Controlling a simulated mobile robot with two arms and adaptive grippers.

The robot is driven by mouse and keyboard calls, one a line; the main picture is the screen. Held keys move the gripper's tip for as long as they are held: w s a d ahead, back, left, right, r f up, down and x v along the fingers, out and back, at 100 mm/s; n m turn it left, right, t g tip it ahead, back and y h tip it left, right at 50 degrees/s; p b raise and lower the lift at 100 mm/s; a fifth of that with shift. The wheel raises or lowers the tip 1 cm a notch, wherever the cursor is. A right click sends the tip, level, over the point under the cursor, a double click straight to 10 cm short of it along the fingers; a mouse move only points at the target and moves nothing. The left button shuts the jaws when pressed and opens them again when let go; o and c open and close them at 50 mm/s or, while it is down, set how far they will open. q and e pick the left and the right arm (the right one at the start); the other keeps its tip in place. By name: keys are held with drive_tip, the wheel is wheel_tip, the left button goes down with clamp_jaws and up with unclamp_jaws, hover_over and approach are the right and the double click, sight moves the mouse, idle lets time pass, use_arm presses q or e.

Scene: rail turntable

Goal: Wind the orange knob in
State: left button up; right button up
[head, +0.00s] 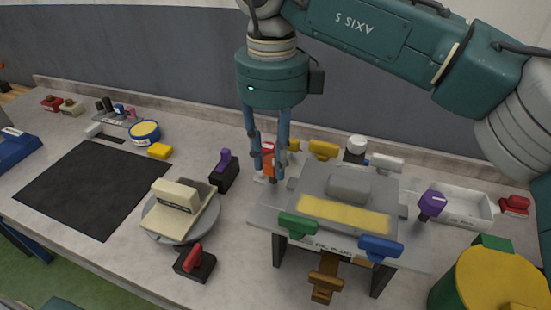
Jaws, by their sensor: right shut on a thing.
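The orange knob (281,159) is at the far left corner of a raised grey fixture (262,217) on the bench. My right gripper (267,176) points down from the green arm and is shut on the orange knob. Its fingers hide part of the knob, so how far it is wound in cannot be read. The fixture holds a grey block with a yellow strip on top (343,213). Green (297,224), blue (380,247), brown (325,280), yellow (323,149) and purple (431,204) knobs sit around it. My left gripper is not in view.
A round turntable (152,226) with a cream block stands left, with purple (223,170) and red (195,262) clamps beside it. A black mat (82,187) lies farther left. A white tray (466,207) and a yellow-topped drum (497,283) are at right. A wall rises behind.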

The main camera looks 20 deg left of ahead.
drive_tip(key=m, duration=0.2)
drive_tip(key=m+b, duration=0.1)
drive_tip(key=shift+w+a+r+m, duration=0.1)
drive_tip(key=shift+a+r+m, duration=0.1)
drive_tip(key=shift+m, duration=0.2)
drive_tip(key=m+b, duration=0.1)
drive_tip(key=m, duration=0.2)
drive_tip(key=shift+w+m, duration=0.15)
drive_tip(key=shift+m, duration=0.15)
drive_tip(key=m+b, duration=0.1)
drive_tip(key=m, duration=0.2)
drive_tip(key=shift+d+m, duration=0.1)
drive_tip(key=shift+m, duration=0.2)
drive_tip(key=shift+w+d+r+m+b, duration=0.1)
drive_tip(key=shift+m+b, duration=0.35)
drive_tip(key=shift+m, duration=1.45)
